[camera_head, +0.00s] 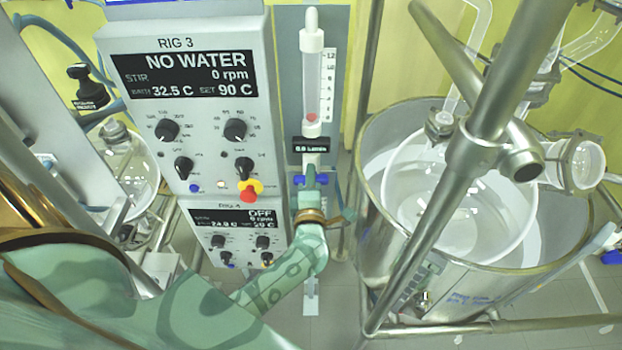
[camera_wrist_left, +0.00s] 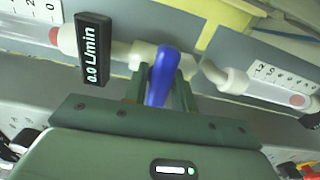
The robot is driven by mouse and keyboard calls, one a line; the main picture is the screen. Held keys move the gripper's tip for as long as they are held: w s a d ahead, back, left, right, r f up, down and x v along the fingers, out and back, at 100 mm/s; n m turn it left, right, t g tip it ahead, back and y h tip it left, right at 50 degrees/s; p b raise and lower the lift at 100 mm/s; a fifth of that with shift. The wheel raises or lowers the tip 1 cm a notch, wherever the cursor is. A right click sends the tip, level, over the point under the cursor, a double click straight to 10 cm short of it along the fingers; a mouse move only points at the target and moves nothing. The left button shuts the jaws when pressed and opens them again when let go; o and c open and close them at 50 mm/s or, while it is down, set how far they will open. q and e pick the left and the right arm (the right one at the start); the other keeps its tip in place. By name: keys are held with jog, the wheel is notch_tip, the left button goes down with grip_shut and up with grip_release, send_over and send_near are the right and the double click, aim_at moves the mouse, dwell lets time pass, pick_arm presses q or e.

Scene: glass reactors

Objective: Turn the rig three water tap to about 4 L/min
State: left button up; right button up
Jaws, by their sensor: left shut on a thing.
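The rig three panel (camera_head: 190,100) reads "NO WATER", 0 rpm, 32.5 C, set 90 C. To its right is a flow meter tube (camera_head: 312,85) with its red float at the bottom. The small display (camera_head: 311,144) below it reads 0.0 L/min, and it also shows in the left wrist view (camera_wrist_left: 92,48). The blue water tap (camera_head: 318,181) is under the display. In the left wrist view the blue tap handle (camera_wrist_left: 161,76) stands between the fingers of my left gripper (camera_wrist_left: 160,88), which is shut on it. My right gripper is not in view.
A rig 4 panel (camera_head: 235,230) reading "OFF" is directly below. A large metal vessel (camera_head: 385,235) with a glass reactor (camera_head: 460,205) and steel frame poles (camera_head: 455,170) stands to the right. Another glass flask (camera_head: 125,165) is at the left.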

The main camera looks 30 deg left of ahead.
pick_arm(q)
jog(key=n+b, duration=0.1)
jog(key=n, duration=0.3)
jog(key=shift+f, duration=0.1)
jog(key=shift+n+b, duration=0.8)
jog(key=shift+n, duration=1.7)
jog(key=o, duration=0.8)
jog(key=shift+o, duration=0.2)
jog(key=b+v, duration=0.2)
jog(key=v, duration=1.4)
jog(key=shift+s, duration=0.2)
jog(key=shift+b, duration=0.3)
